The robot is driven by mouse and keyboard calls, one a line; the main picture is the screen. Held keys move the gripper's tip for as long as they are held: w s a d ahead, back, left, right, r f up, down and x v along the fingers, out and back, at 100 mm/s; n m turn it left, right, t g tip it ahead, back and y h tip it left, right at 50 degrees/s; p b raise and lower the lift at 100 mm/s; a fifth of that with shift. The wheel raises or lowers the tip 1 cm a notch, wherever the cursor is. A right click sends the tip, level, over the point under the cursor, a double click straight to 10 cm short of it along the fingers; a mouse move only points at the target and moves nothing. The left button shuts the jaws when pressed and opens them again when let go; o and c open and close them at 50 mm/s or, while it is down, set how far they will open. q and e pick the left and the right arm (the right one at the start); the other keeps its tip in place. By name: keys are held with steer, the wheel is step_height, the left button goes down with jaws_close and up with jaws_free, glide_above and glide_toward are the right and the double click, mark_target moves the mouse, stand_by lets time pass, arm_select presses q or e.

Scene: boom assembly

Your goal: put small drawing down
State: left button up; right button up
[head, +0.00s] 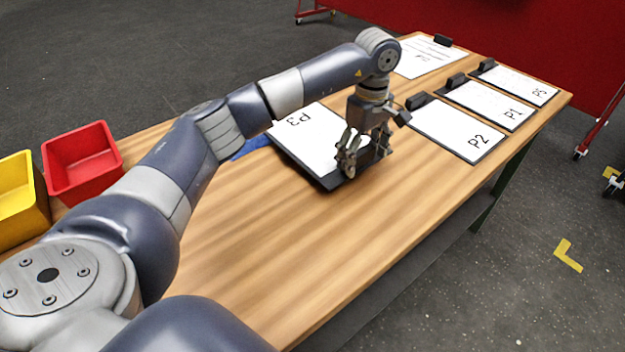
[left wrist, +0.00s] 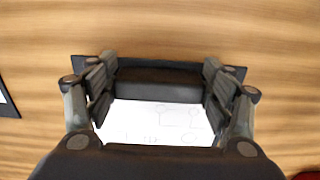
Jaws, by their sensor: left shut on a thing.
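My left gripper (head: 349,160) points down at that edge, shut on the handle. In the left wrist view, the black handle (left wrist: 158,82) lies between the two fingers, with the white sheet (left wrist: 155,122) and faint line drawings beyond it. The board is at or just above the wooden table (head: 290,235); I cannot tell whether it touches. My right gripper is not in view.
Boards P2 (head: 455,128), P1 (head: 492,104) and P5 (head: 522,84) lie in a row at the right; another sheet (head: 428,60) lies at the far end. Red (head: 82,160) and yellow (head: 18,200) bins stand at the left. A blue item (head: 250,146) lies beside P3. The near tabletop is clear.

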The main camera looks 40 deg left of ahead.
arm_select(q)
steer(key=s+a+p, duration=0.1)
steer(key=s, duration=0.2)
steer(key=s+a+p, duration=0.1)
steer(key=s+a, duration=0.1)
steer(key=s, duration=0.2)
steer(key=s+a+f+p, duration=0.1)
steer(key=s, duration=0.2)
steer(key=shift+s+a, duration=0.3)
steer(key=shift+a, duration=0.05)
step_height(320, 180, down, 3)
steer(key=shift+f+p, duration=0.1)
steer(key=shift+p, duration=0.55)
steer(key=shift+f, duration=0.15)
steer(key=o, duration=1.3)
step_height(320, 180, up, 12)
steer(key=b, duration=0.2)
steer(key=shift+b, duration=0.3)
